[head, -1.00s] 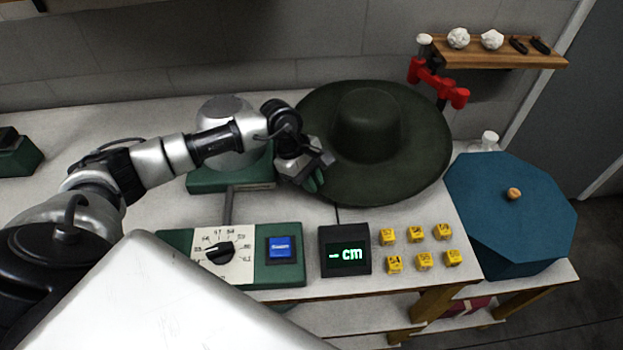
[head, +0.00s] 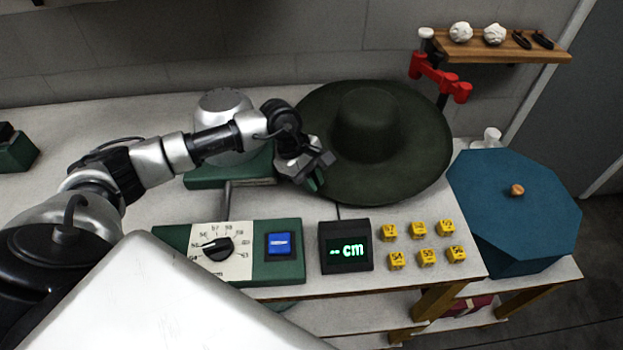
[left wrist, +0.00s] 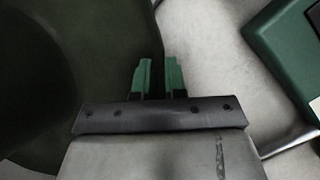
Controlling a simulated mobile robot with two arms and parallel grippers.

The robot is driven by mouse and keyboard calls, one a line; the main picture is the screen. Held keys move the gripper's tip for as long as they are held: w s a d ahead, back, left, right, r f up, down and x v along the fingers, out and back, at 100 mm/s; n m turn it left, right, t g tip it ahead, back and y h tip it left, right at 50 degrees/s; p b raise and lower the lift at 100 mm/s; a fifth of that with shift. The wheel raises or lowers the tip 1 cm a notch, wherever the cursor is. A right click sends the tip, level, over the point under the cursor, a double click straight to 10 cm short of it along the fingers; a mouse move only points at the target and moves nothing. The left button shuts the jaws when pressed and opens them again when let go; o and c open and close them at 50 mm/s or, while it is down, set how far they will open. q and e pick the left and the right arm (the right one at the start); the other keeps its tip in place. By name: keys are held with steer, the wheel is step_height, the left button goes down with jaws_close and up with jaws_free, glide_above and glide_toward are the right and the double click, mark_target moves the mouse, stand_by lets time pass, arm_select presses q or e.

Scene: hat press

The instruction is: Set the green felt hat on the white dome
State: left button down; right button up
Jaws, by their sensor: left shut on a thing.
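The dark green wide-brimmed felt hat (head: 413,152) is right of my left gripper, its crown up. The white dome (head: 222,101) stands to the left on a green base (head: 205,180), partly hidden behind my left arm. My left gripper (head: 315,180) is at the hat's left brim edge, shut on the brim. In the left wrist view the green fingertips (left wrist: 158,76) are close together at the edge of the dark brim (left wrist: 100,40). The fingers hide the gripped part of the brim. My right gripper is not in view.
In front stand a green dial box (head: 170,240) with a blue button (head: 279,244), a small display (head: 346,268) and several yellow number cubes (head: 426,257). A blue octagonal box (head: 530,215) is at right. A red clamp (head: 437,78) and wooden shelf (head: 500,50) are behind the hat.

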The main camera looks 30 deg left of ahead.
arm_select(q)
steer(key=shift+f, duration=0.25)
steer(key=c, duration=1.1)
jaws_free()
